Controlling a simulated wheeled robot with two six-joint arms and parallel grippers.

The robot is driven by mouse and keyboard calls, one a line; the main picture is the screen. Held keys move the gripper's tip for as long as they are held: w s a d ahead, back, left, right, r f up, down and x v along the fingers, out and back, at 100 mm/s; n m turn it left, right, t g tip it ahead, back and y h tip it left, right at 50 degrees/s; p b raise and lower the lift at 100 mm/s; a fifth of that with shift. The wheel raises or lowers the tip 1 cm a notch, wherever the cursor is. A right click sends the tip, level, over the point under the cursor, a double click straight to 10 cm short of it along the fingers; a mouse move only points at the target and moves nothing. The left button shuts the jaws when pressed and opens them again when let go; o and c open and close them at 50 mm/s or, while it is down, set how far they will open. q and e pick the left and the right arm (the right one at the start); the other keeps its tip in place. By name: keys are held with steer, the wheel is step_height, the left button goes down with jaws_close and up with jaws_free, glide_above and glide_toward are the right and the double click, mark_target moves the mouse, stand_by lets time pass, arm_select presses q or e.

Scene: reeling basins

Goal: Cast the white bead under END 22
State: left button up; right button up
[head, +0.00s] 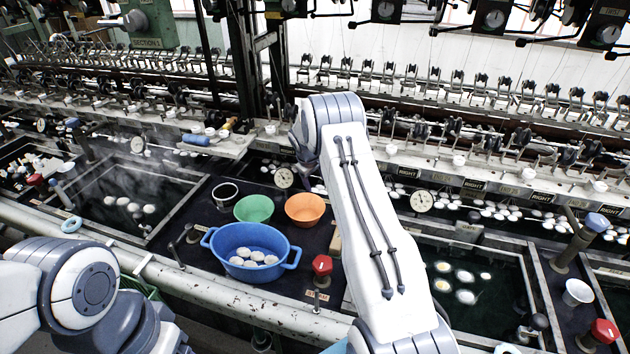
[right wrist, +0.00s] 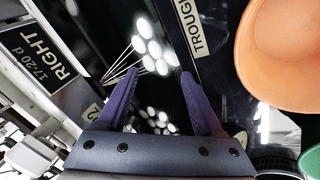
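My right gripper (right wrist: 160,72) shows in the right wrist view with two purple fingers spread apart and nothing visible between them. It is over dark water with a cluster of white cocoons (right wrist: 150,46), and fine threads run from them toward the left finger. In the head view my right arm reaches to the rail, and its fingertips are hidden. A label edge (right wrist: 95,110) beside the left finger shows only a "2"; I cannot read a whole END 22. I cannot pick out the white bead for certain. My left gripper is out of view; only its arm shows.
A blue tub (head: 213,262) with cocoons, a green bowl (head: 254,208) and an orange bowl (head: 305,209) stand on the dark deck. A red knob (head: 322,266) rises beside the tub. A dial gauge (head: 284,178) sits near my right wrist. Reeling spindles line the back.

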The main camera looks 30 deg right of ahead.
steer(key=b+v, duration=0.2)
steer(key=v, duration=0.8)
steer(key=shift+r, duration=0.2)
steer(key=shift+a, duration=0.15)
steer(key=s+a+r+n+y, duration=0.15)
steer(key=s+a, duration=0.25)
steer(key=a, duration=0.4)
steer(key=s+a+r, duration=0.3)
steer(key=s+a, duration=0.1)
steer(key=a, duration=0.4)
steer(key=s+a+r+n+y, duration=0.1)
steer(key=s+a+r, duration=0.1)
steer(key=s+a, duration=0.45)
steer(key=s+a+n+g+y, duration=0.1)
steer(key=s+a, duration=0.4)
steer(key=s, duration=0.8)
steer(key=s+a+n+g+y, duration=0.1)
steer(key=s+a, duration=0.5)
steer(key=s, duration=0.7)
steer(key=shift+s+n+g, duration=0.2)
steer(key=shift+n+g, duration=0.15)
steer(key=shift+g, duration=0.05)
steer(key=shift+r, duration=0.1)
